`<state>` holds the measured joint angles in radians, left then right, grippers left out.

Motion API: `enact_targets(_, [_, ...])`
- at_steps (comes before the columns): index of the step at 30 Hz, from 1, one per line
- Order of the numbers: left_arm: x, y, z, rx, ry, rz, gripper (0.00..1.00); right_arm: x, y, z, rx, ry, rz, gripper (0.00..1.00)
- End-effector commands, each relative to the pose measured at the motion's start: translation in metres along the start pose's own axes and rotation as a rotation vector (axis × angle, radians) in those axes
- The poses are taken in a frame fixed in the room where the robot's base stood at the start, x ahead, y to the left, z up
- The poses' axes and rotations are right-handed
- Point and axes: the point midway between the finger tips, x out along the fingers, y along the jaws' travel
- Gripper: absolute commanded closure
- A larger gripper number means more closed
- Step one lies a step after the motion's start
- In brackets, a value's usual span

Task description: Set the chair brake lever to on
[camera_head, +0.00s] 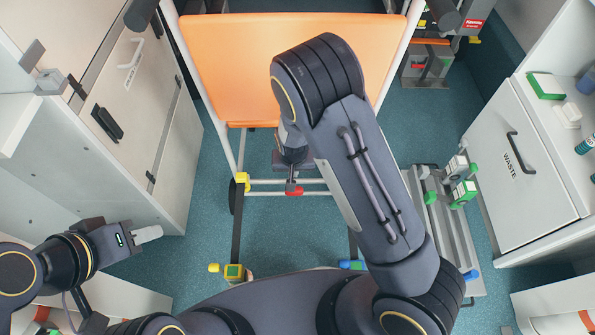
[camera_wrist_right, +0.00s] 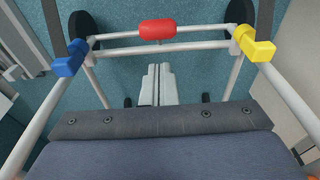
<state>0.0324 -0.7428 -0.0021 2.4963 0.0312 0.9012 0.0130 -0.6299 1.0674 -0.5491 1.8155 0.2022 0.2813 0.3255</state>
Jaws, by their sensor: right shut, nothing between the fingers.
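The chair shows from behind, with an orange back (camera_head: 290,70) and a white tube frame. A red pedal-like piece, which looks like the brake lever (camera_head: 294,191), sits mid-way on the low crossbar; it also shows in the right wrist view (camera_wrist_right: 157,30). Its on or off setting cannot be told. My right gripper (camera_wrist_right: 158,72) is shut and empty, its pale fingertips pointing at the red piece with a gap in the picture. In the head view my right arm hides part of the chair.
A yellow clip (camera_wrist_right: 255,45) and a blue clip (camera_wrist_right: 68,65) sit on the frame's lower corners. Dark straps run to floor fittings with yellow (camera_head: 233,271) and blue (camera_head: 352,265) parts. Cabinets stand on both sides, the right one marked WASTE (camera_head: 520,165). A grey rail (camera_head: 440,240) lies at right.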

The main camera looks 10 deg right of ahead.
Motion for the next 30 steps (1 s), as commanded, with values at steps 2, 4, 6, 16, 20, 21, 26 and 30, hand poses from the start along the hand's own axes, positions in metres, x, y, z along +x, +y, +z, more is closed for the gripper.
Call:
enact_targets(2, [0.009,-0.004,0.004,0.000,0.000,0.000,0.64,0.021,0.001,0.002,0.002,-0.003,0.002,1.00])
enact_targets(4, [0.013,-0.006,0.007,0.000,0.000,0.000,0.64,0.035,0.001,0.002,0.002,-0.004,0.002,1.00])
enact_targets(6, [0.017,-0.008,0.009,0.000,0.000,0.000,0.64,0.047,0.001,0.002,0.002,-0.003,0.003,1.00])
enact_targets(16, [0.026,-0.012,0.013,0.000,0.000,0.000,0.64,0.077,0.001,0.001,0.004,-0.002,0.001,1.00])
enact_targets(20, [0.025,-0.012,0.013,0.000,0.000,0.000,0.64,0.078,0.001,0.001,0.004,-0.002,0.001,1.00])
enact_targets(21, [0.025,-0.012,0.013,0.000,0.000,0.000,0.64,0.078,0.001,0.001,0.004,-0.002,0.001,1.00])
enact_targets(26, [0.025,-0.012,0.013,0.000,0.000,0.000,0.64,0.078,0.001,0.001,0.004,-0.002,0.001,1.00])
enact_targets(30, [0.026,-0.012,0.013,0.000,0.000,0.000,0.64,0.080,0.001,0.010,0.002,-0.004,0.002,1.00])
